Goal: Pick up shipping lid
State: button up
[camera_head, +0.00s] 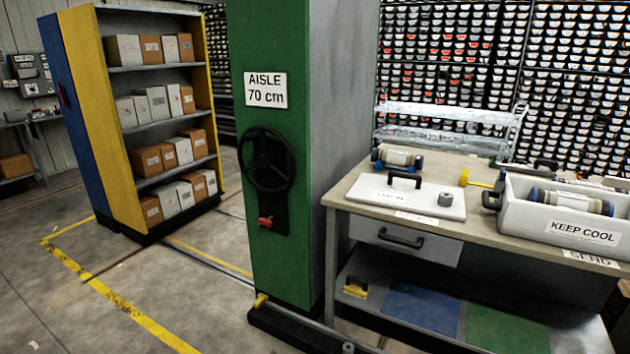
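The shipping lid is a flat white slab (430,204) with a black bar handle (404,180) on top. It lies flat on the left part of the workbench (345,190). A small label (390,196) is on its face, too small to read surely. My gripper is not in view.
A capped cylinder (397,159) lies behind the lid. A yellow tool (478,180) lies between lid and box. A green shelf unit (270,130) with a black handwheel (267,162) stands left of the bench. The floor at lower left (60,310) is clear.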

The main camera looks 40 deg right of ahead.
aim_at(416, 197)
jog(key=i, duration=1.2)
jog(key=i+z, duration=0.45)
jog(key=i+j+z, duration=0.2)
jog(key=z, duration=0.2)
